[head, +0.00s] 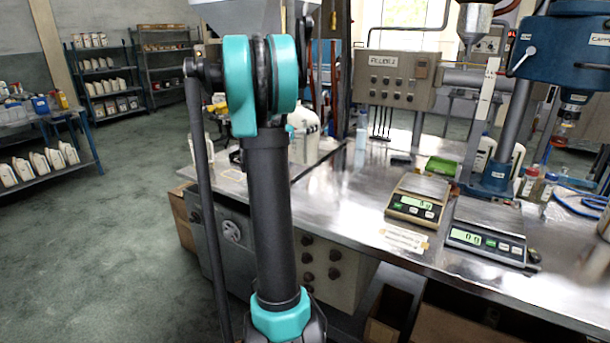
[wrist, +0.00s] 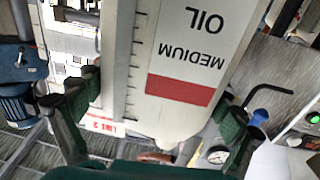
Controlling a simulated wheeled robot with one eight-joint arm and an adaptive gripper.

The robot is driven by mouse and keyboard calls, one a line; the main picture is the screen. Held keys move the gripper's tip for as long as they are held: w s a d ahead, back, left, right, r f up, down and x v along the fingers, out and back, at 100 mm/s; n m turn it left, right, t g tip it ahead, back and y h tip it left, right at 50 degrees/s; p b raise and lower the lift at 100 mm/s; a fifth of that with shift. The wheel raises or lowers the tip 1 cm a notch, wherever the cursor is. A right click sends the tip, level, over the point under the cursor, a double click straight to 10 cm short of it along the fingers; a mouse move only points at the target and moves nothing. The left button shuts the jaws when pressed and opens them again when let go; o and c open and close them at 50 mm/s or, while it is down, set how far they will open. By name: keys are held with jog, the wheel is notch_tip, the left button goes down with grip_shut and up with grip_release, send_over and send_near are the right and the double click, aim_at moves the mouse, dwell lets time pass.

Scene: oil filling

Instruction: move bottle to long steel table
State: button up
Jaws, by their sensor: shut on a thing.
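A large white bottle (wrist: 158,100) with a red band and the words "MEDIUM OIL", upside down in the picture, fills the middle of the wrist view. My gripper (wrist: 162,92) is shut on it, with one dark finger on each side. In the head view my arm hides most of my gripper. A white container (head: 307,122) shows partly behind the arm; I cannot tell whether it is the held bottle. The long steel table (head: 345,205) has a shiny top and runs from behind my arm to the right.
Two scales (head: 417,200) (head: 487,232) stand on the table's front part. A control box (head: 395,78) and a blue drill-like machine (head: 565,55) stand behind. Shelves of white bottles (head: 103,80) and a side bench (head: 45,150) are at the left. Floor between is clear.

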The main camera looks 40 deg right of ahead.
notch_tip(320, 180, down, 16)
jog(key=shift+f, duration=0.15)
dwell(0.4)
jog(key=o, duration=0.9)
jog(key=shift+f, duration=0.1)
jog(key=shift+o, duration=0.3)
jog(key=v, duration=1.2)
jog(key=s+a+f+n+y, duration=0.4)
jog(key=s+a, duration=0.4)
jog(key=a, duration=0.2)
jog(key=s+a+f+n+g+y, duration=0.1)
jog(key=s+a+f+n+y, duration=0.3)
jog(key=s+a+y, duration=0.3)
jog(key=s+a+f+n+y, duration=0.4)
jog(key=s+a, duration=0.5)
jog(key=a, duration=0.6)
jog(key=n+y, duration=0.2)
jog(key=shift+s+f+n, duration=0.15)
jog(key=shift+s+n, duration=0.15)
jog(key=shift+s, duration=0.05)
jog(key=shift+a, duration=0.1)
